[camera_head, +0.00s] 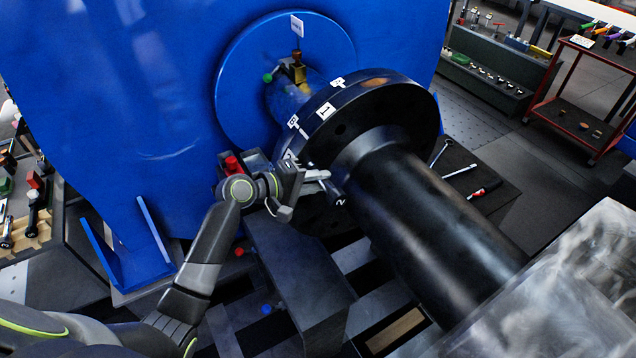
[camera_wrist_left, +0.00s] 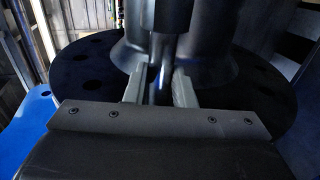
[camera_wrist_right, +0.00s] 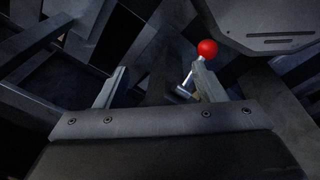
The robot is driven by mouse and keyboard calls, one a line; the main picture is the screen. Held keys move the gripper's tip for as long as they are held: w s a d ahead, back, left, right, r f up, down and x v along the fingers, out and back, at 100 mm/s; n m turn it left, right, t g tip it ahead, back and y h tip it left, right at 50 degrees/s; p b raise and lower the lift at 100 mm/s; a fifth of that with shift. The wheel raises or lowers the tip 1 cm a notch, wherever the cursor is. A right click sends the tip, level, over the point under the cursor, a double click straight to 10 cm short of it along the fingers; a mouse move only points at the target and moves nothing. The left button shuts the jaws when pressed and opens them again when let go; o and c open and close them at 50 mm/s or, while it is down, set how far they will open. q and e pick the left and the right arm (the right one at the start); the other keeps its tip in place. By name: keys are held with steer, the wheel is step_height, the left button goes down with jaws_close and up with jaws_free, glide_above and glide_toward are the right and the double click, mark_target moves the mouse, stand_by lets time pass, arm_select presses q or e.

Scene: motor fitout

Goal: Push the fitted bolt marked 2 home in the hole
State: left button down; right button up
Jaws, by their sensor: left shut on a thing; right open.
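The black flange (camera_head: 385,108) on the thick shaft bears white labels, with a "1" on its rim. The fitted bolt marked 2 (camera_head: 339,199) is at the flange's lower left edge, partly covered by my gripper. How deep it sits in its hole is hidden. My left gripper (camera_head: 322,182) is at this bolt, shut on it. In the left wrist view a dark upright bolt shape (camera_wrist_left: 161,75) stands between the fingers, in front of the flange face (camera_wrist_left: 85,75). My right gripper (camera_wrist_right: 158,90) is open, with nothing held between its fingers.
A red-knobbed lever (camera_wrist_right: 207,48) stands close behind the right gripper's right finger. The blue housing (camera_head: 150,90) rises behind the flange. Tools lie on a dark mat (camera_head: 487,165) right of the shaft. A red trolley (camera_head: 578,120) stands at the far right.

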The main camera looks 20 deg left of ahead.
arm_select(q)
steer(key=shift+w+a+r+b, duration=0.1)
steer(key=shift+w+a+b, duration=0.9)
steer(key=shift+w+a, duration=0.6)
stand_by(0.3)
steer(key=c, duration=1.1)
jaws_free()
steer(key=shift+c, duration=0.2)
steer(key=p, duration=0.4)
glide_toward(310, 168)
steer(key=w+d, duration=0.2)
steer(key=f+p+v, duration=0.1)
steer(key=p+v, duration=0.1)
steer(key=v, duration=0.9)
steer(key=shift+s+a+f, duration=0.1)
steer(key=shift+s+f, duration=0.05)
